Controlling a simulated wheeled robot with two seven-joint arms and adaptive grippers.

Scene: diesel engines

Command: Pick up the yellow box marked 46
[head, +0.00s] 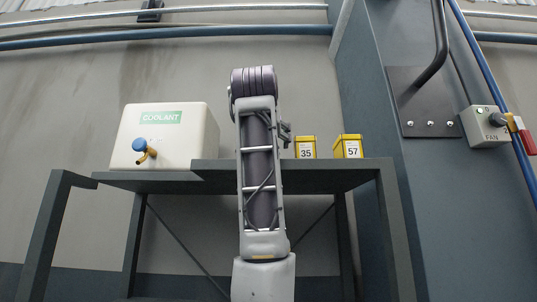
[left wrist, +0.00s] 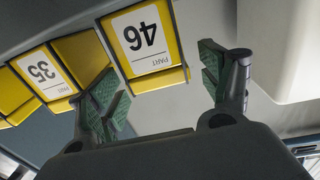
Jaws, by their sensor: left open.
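The yellow box marked 46 (left wrist: 158,72) shows upside down in the left wrist view, its white label facing me. In the head view it is not visible; my arm covers that part of the shelf. My left gripper (left wrist: 160,80) is open, with one green-padded finger on each side of the box's near edge. I cannot tell whether either finger touches it. In the head view only a small part of my left gripper (head: 286,132) shows beside the arm. My right gripper is not in view.
The yellow boxes marked 35 (head: 306,147) and 57 (head: 348,146) stand to the right on the dark shelf (head: 215,180). Box 35 (left wrist: 42,72) is close to the gripper's left finger in the wrist view. A white coolant tank (head: 185,135) stands at left.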

